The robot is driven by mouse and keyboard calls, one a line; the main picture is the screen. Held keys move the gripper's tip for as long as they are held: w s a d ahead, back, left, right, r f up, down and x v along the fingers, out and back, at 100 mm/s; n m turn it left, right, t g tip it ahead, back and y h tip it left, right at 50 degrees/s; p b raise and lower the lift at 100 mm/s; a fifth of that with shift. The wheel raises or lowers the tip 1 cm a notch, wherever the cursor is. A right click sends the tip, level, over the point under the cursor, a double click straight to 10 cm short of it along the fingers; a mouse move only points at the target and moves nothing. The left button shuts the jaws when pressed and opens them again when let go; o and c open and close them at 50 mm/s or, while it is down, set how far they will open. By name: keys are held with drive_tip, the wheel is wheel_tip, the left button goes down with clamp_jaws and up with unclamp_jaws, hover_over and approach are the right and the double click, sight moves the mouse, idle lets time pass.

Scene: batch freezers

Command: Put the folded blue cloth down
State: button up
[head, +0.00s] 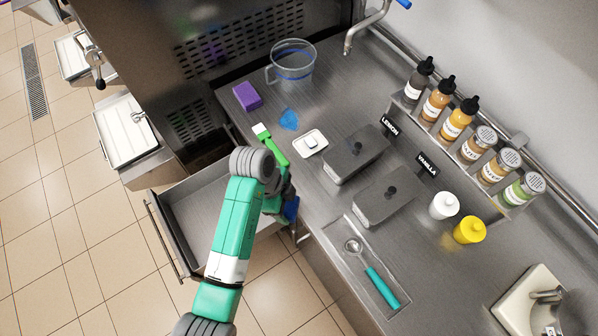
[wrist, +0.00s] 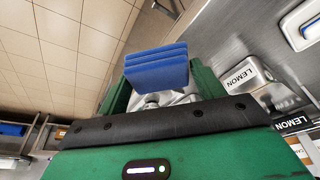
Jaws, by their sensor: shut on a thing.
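The folded blue cloth (wrist: 157,70) is a flat stack of layers between the green fingers of my gripper (wrist: 160,88) in the wrist view. My gripper is shut on it. In the head view only a small blue part of the cloth (head: 291,210) shows beside my gripper (head: 284,203), near the counter's front edge and the open drawer. My arm hides much of the gripper there, and I cannot tell the cloth's height above the counter.
An open, empty-looking drawer (head: 160,220) juts out below. On the counter (head: 325,205) are a purple block (head: 247,96), a blue patch (head: 289,119), a clear jug (head: 293,65), a small white dish (head: 310,144), two lidded pans (head: 356,152) and a teal-handled scoop (head: 382,288).

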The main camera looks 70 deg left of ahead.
drive_tip(key=w+a, duration=0.2)
drive_tip(key=a, duration=0.1)
drive_tip(key=w+a, duration=0.2)
drive_tip(key=a, duration=0.1)
drive_tip(key=w+a+f+b, duration=0.1)
drive_tip(key=w+a, duration=0.2)
drive_tip(key=shift+a, duration=0.25)
drive_tip(key=shift+a+f, duration=0.15)
drive_tip(key=shift+f, duration=1.6)
drive_tip(key=shift+f+b, duration=0.15)
drive_tip(key=shift+b, duration=0.15)
drive_tip(key=o, duration=1)
drive_tip(key=p+v, duration=0.1)
drive_tip(key=v, duration=1.1)
